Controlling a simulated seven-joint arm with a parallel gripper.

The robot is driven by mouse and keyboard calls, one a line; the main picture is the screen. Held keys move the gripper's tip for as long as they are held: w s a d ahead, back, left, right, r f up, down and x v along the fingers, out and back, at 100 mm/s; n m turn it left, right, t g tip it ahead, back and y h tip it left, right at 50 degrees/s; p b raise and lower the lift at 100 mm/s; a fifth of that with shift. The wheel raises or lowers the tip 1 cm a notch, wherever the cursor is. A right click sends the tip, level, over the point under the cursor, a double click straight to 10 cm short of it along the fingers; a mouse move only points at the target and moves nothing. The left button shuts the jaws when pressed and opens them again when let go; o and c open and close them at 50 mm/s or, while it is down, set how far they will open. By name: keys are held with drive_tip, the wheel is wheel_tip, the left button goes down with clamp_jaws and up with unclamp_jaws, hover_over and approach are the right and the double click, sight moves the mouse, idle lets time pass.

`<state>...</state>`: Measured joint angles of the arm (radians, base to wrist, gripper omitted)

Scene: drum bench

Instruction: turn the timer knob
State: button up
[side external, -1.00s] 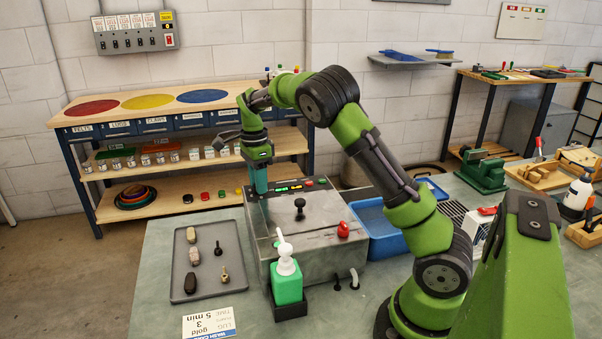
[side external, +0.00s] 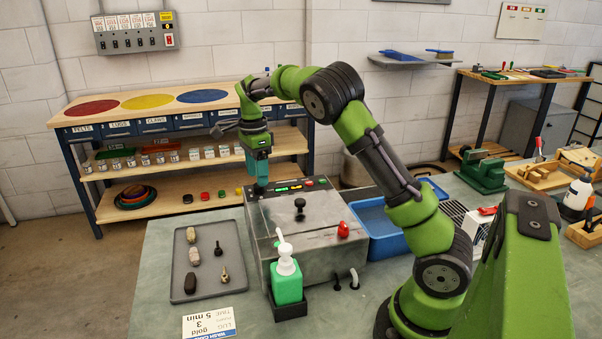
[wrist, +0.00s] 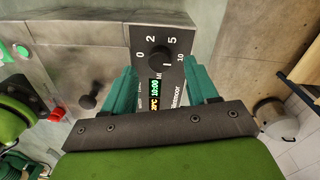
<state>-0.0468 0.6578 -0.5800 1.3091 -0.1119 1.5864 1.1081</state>
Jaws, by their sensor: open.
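The timer knob (wrist: 163,50) is a round black dial on a dark panel, with 0, 2, 5 and 10 printed around it in the wrist view. A lit display (wrist: 156,88) beside it seems to read 10:00. My gripper (wrist: 160,68) is open, its teal fingers apart, with the knob visible beyond and between the tips. Nothing is between the fingers. In the side view my gripper (side external: 262,184) points down over the left end of the grey machine's (side external: 320,255) control panel. The knob is hidden there, and contact cannot be told.
A black lid handle (side external: 300,204) and a red knob (side external: 343,230) stick up from the machine. A green soap bottle (side external: 287,281) stands in front. A grey tray (side external: 230,235) with small pieces lies left, a blue tub (side external: 375,228) right.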

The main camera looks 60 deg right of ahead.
wheel_tip(320, 180, up, 14)
drive_tip(key=shift+w+d, duration=0.2)
drive_tip(key=shift+w, duration=0.1)
drive_tip(key=s+a+f+n+t, duration=0.2)
drive_tip(key=s+a+n+t, duration=0.2)
drive_tip(key=s+a+n, duration=0.5)
drive_tip(key=s+a+f+n+t+y, duration=0.1)
drive_tip(key=s+a+f+n+t, duration=0.1)
drive_tip(key=s+a+n, duration=0.7)
drive_tip(key=s+n+t, duration=0.1)
drive_tip(key=s+n, duration=0.1)
drive_tip(key=s, duration=0.3)
drive_tip(key=shift+s+a+f+t+y, duration=0.25)
drive_tip(key=shift+s+f+t+y, duration=0.05)
drive_tip(key=shift+f+t, duration=0.1)
